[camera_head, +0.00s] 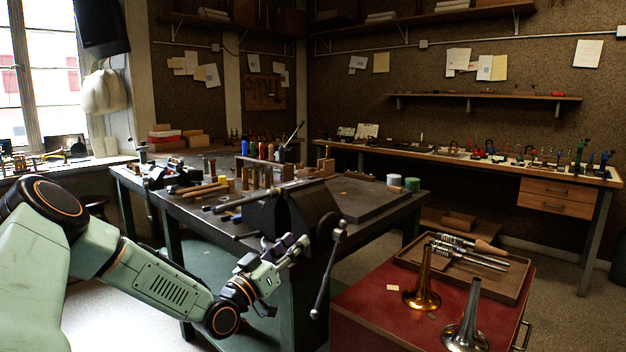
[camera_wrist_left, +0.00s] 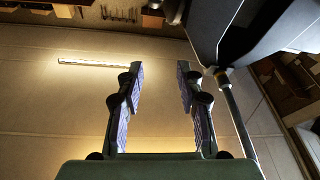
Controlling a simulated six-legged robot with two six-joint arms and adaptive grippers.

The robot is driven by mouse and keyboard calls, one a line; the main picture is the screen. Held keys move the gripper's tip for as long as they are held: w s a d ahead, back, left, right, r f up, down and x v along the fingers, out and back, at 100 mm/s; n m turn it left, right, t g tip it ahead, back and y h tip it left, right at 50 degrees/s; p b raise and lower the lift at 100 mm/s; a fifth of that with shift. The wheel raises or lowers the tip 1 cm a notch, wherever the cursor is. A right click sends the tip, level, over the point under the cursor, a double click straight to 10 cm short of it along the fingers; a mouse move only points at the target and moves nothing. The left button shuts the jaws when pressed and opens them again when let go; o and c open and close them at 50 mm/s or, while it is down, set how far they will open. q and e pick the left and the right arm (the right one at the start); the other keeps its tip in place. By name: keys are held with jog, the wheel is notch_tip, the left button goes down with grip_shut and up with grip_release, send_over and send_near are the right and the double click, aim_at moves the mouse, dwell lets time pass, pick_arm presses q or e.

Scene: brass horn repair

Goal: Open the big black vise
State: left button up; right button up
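The big black vise (camera_head: 308,203) is mounted at the near corner of the dark workbench. Its long metal handle (camera_head: 326,275) hangs from the screw, slanting down to the left. My left gripper (camera_head: 297,243) is in front of the vise, to the left of the handle. In the left wrist view my left gripper (camera_wrist_left: 160,76) is open with nothing between its fingers. There the handle (camera_wrist_left: 238,115) passes to the right of the fingers, apart from them, below the dark vise body (camera_wrist_left: 262,30). How wide the jaws stand is hard to tell. My right gripper is not in view.
The workbench (camera_head: 375,200) carries several tools and bottles behind the vise. A red-topped cabinet (camera_head: 365,300) stands at the right, close to the handle, with a tray (camera_head: 510,285), a brass horn bell (camera_head: 422,290) and a silver one (camera_head: 466,325).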

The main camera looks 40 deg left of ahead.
pick_arm(q)
jog(key=w+r+g+p, duration=0.7)
jog(key=r+g+p, duration=0.2)
jog(key=p, duration=0.8)
jog(key=shift+w+d+r+m, duration=0.2)
jog(key=shift+r+m, duration=0.2)
jog(key=shift+r, duration=0.5)
dwell(0.4)
